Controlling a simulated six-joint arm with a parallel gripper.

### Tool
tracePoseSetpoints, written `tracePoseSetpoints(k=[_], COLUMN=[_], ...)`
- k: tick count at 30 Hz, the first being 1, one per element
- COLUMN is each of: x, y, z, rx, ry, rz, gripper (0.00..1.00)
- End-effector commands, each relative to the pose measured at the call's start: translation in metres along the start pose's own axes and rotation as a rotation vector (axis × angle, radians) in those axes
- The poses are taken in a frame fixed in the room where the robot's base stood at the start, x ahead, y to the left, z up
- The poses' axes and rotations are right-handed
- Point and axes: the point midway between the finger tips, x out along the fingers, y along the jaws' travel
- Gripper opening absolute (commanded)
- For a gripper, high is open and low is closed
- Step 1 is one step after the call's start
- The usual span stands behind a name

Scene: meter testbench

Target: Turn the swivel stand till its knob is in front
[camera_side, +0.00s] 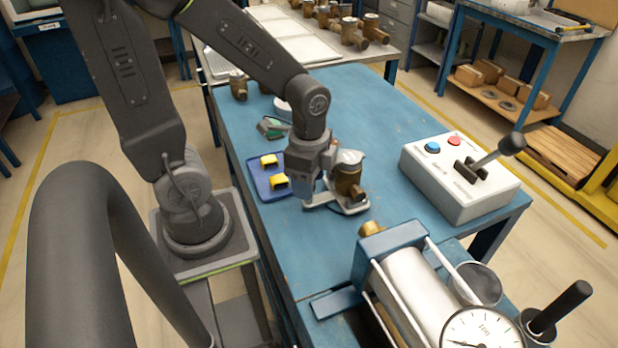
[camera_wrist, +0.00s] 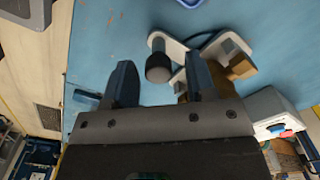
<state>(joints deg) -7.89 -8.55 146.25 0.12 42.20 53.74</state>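The swivel stand (camera_side: 356,209) is a pale metal piece on the blue bench, with a brass meter (camera_side: 347,186) on it. In the wrist view its pale arms (camera_wrist: 215,42) show, with the brass body (camera_wrist: 241,67) at their right. The dark, round knob (camera_wrist: 158,66) is on the end of one arm. My gripper (camera_side: 313,203) is low, just left of the meter. In the wrist view my gripper (camera_wrist: 160,76) is open, and the knob appears in the gap between its fingers. Contact cannot be told. The right finger hides part of the stand; the side view hides the knob.
A blue tray with yellow pieces (camera_side: 269,161) lies left of my gripper. A control box (camera_side: 459,178) with buttons and a lever stands to the right. A cylinder with a gauge (camera_side: 420,290) stands in front. Bare bench (camera_side: 365,110) lies behind the stand.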

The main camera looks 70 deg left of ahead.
Motion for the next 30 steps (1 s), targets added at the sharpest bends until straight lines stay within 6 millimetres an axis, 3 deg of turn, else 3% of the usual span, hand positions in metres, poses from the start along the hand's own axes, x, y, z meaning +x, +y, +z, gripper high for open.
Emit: tracePoseSetpoints(k=[11,14,24,30], x=[-0.007,-0.021,-0.096,-0.127], y=[0.000,-0.001,-0.001,0.000], z=[-0.001,-0.001,-0.001,-0.001], rx=[-0.001,-0.001,-0.001,-0.001], ry=[0.002,0.005,0.004,0.002], rz=[-0.001,-0.004,-0.004,-0.002], gripper=[0.54,0.54,0.54,0.54])
